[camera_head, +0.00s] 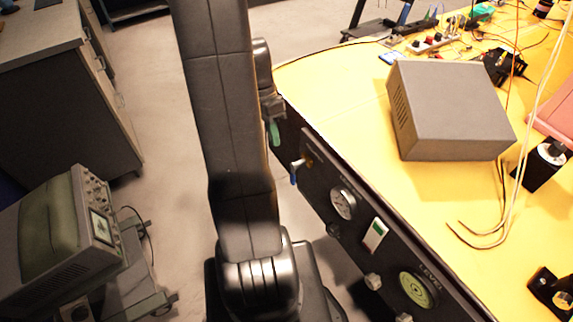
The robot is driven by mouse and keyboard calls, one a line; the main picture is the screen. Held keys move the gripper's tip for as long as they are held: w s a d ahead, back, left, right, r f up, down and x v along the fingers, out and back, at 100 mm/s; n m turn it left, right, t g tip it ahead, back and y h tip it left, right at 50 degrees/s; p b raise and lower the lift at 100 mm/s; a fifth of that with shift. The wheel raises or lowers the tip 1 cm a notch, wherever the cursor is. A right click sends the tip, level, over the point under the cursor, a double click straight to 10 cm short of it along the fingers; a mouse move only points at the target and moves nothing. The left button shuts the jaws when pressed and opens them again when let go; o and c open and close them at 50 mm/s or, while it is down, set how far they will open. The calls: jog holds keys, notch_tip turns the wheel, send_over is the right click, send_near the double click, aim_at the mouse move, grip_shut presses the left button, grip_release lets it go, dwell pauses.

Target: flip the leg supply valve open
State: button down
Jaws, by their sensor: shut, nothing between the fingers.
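A small valve with a blue-tipped lever (294,174) sits on the dark front panel of the yellow table, near the panel's left end. Its lever hangs roughly downward, beside a brass-coloured fitting (308,160). My gripper (273,107) is shut and empty, up and left of this lever and apart from it, close to the table's corner. A green piece (275,132) shows just below my gripper; I cannot tell whether it is a second handle. My dark arm hides part of the wrist and the panel's left end. No valve label is readable.
The panel (335,180) also carries a round gauge (343,204), a white-and-green switch (375,234) and a green level (416,290). A grey box (450,110) and cables lie on the yellow tabletop (345,100).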

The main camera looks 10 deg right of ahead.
jog(key=s+d+f, duration=0.2)
jog(key=s+f, duration=0.3)
jog(key=s, duration=0.1)
jog(key=shift+f, duration=0.4)
jog(key=shift+d, duration=0.1)
